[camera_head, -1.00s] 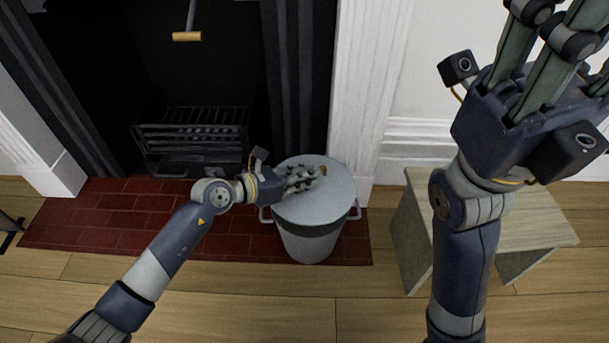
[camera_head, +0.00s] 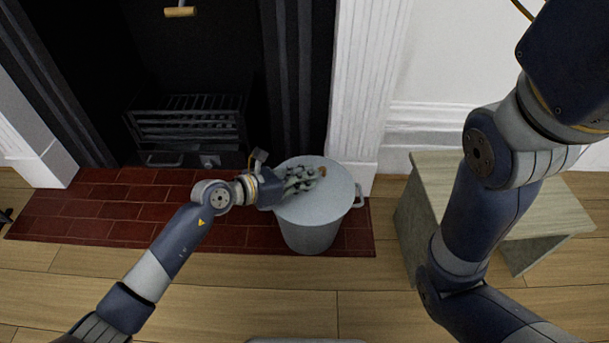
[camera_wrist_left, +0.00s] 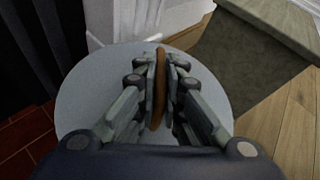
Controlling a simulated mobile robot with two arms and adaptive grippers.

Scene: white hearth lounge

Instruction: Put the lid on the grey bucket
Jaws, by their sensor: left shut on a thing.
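The grey bucket (camera_head: 310,239) stands upright on the brick hearth, a side handle showing on its right. The round grey lid (camera_head: 322,205) lies level across its top and looks flush with the rim; no gap shows. My left gripper (camera_head: 314,174) is over the lid, its fingers shut on the brown lid handle (camera_wrist_left: 158,100), which stands between them in the wrist view. The bucket's inside is hidden. My right arm rises at the right, its fingers beyond the top edge.
A pale wooden stool (camera_head: 540,205) stands right of the bucket, under my right arm. A white fireplace pillar (camera_head: 360,90) rises behind the bucket. A dark fire grate (camera_head: 190,130) is at the back left. The brick hearth (camera_head: 110,210) is clear to the left.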

